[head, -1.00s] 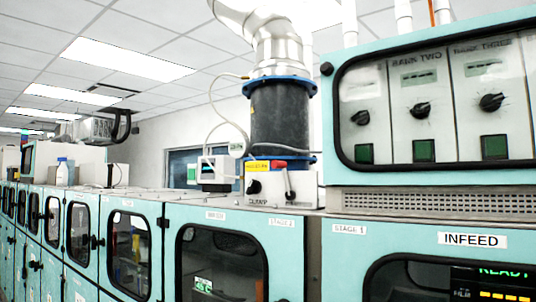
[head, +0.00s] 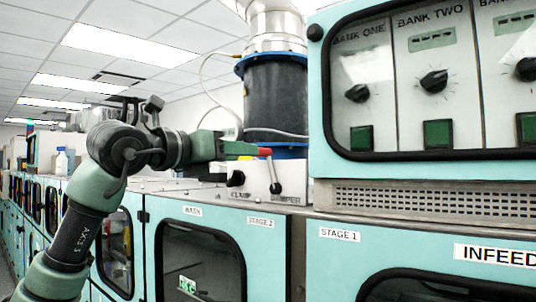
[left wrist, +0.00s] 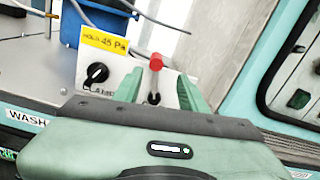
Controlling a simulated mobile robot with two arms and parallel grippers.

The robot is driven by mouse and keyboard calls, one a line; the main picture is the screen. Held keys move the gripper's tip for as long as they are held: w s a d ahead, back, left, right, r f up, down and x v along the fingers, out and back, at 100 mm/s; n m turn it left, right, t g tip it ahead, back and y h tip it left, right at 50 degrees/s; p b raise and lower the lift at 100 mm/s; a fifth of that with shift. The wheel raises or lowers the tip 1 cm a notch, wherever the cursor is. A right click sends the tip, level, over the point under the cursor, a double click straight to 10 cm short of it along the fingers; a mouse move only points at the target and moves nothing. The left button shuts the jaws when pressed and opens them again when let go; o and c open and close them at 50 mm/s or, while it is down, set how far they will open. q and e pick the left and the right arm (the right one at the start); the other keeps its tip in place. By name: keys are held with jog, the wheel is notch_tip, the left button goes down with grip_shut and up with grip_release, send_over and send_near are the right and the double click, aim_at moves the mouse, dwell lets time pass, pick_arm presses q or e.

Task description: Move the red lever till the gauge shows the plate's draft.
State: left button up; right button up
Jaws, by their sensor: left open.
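The red-tipped lever (head: 265,152) stands on a white box on top of the teal cabinets, its shaft leaning slightly left. My left gripper (head: 258,150) reaches in from the left at the lever's tip. In the left wrist view, the open green fingers (left wrist: 159,88) are on either side of the lever, its red knob (left wrist: 156,62) showing between and beyond them. I cannot tell whether they touch it. The yellow plate (left wrist: 103,43) reads "HOLD 45 Pa". The gauge is not visible now; my arm covers that area in the head view. My right gripper is out of view.
A black damper-box knob (head: 236,178) sits left of the lever. A dark duct (head: 276,95) with blue flanges rises behind. A teal panel (head: 330,170) with black dials stands close on the right. A white bottle (head: 62,162) stands far left.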

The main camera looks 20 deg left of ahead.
pick_arm(q)
jog(key=shift+y, duration=0.3)
jog(key=p+x, duration=0.1)
jog(key=x, duration=0.1)
jog(key=p+x, duration=0.1)
jog(key=x, duration=0.1)
jog(key=p+x, duration=0.2)
jog(key=shift+w+a+r, duration=0.15)
jog(key=shift+w+r, duration=0.2)
jog(key=shift+w, duration=0.35)
jog(key=shift+f, duration=0.1)
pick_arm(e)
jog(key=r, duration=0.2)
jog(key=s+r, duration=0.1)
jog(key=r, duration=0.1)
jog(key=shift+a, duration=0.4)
pick_arm(q)
grip_shut()
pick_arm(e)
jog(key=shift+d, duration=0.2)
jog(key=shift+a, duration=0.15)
